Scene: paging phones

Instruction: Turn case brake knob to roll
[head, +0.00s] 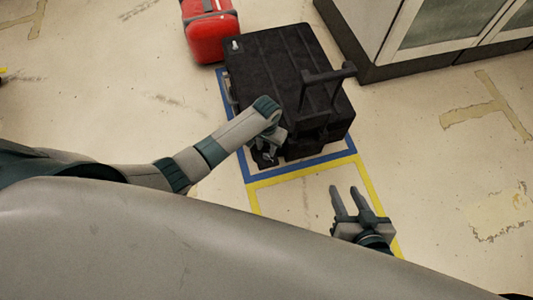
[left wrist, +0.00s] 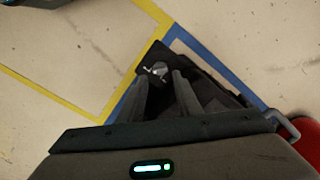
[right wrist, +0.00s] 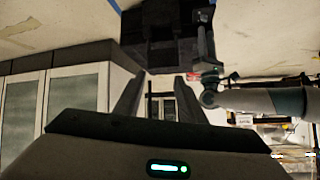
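The black case (head: 285,60) stands on the floor inside a blue-taped outline, with a raised handle (head: 330,74) on its right side. In the left wrist view a small pale grey knob (left wrist: 157,69) sits on a dark part of the case. My left gripper (head: 264,158) is at the near left corner of the case. In the left wrist view its fingers (left wrist: 158,80) are apart, and the knob appears between their tips; contact cannot be told. In the head view this knob is hidden by my left arm. My right gripper (head: 344,188) is open and empty, nearer than the case.
A red case (head: 208,32) stands behind the black case at the left. A cabinet (head: 420,35) with glass doors is at the back right.

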